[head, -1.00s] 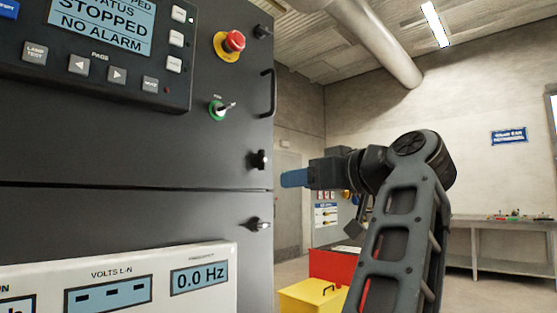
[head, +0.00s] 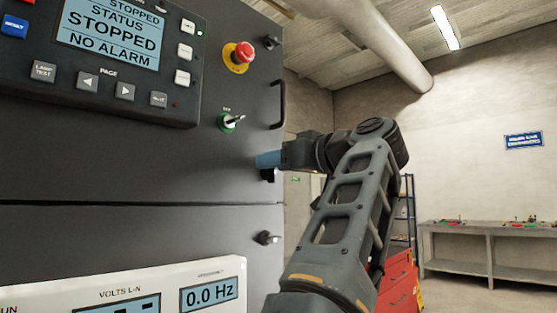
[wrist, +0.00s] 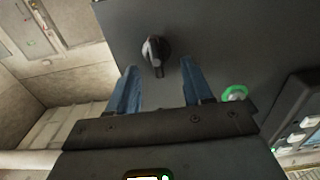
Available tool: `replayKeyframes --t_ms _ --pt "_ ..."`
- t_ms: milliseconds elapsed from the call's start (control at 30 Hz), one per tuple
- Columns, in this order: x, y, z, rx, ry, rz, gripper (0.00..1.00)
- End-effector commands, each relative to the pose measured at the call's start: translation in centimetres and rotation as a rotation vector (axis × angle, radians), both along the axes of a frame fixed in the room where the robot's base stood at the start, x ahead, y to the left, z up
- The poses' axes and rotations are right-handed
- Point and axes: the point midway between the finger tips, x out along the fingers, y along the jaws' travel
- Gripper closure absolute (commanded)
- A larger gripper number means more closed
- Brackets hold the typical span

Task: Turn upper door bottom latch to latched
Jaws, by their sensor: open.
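The upper door (head: 150,160) is a dark panel at the left in the head view. Its bottom latch (head: 267,175), a small black knob near the right edge, is partly hidden behind my gripper (head: 268,160). In the wrist view the latch (wrist: 155,52) is a black turn knob on a round base, just beyond the blue fingertips and roughly between them. My gripper (wrist: 158,68) is open, with a finger on either side of the knob's line and nothing held. I cannot tell whether the fingers touch the knob.
A top latch (head: 271,42), red emergency stop (head: 243,55), green-ringed key switch (head: 232,121) and door handle (head: 277,104) are on the same door. A lower-door latch (head: 266,238) is below. A red cabinet (head: 400,285) and a workbench (head: 490,240) stand to the right.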

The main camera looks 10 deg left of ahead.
Motion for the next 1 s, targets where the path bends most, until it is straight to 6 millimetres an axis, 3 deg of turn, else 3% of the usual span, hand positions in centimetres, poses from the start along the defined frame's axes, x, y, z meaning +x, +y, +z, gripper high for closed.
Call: replayKeyframes --t_ms 267,767,1000 --pt "0.10 0.09 -0.02 0.001 -0.001 -0.001 0.51" --pt "0.08 0.10 -0.04 0.000 0.000 0.000 0.98" --pt "0.08 0.13 -0.09 -0.001 0.001 0.000 1.00"
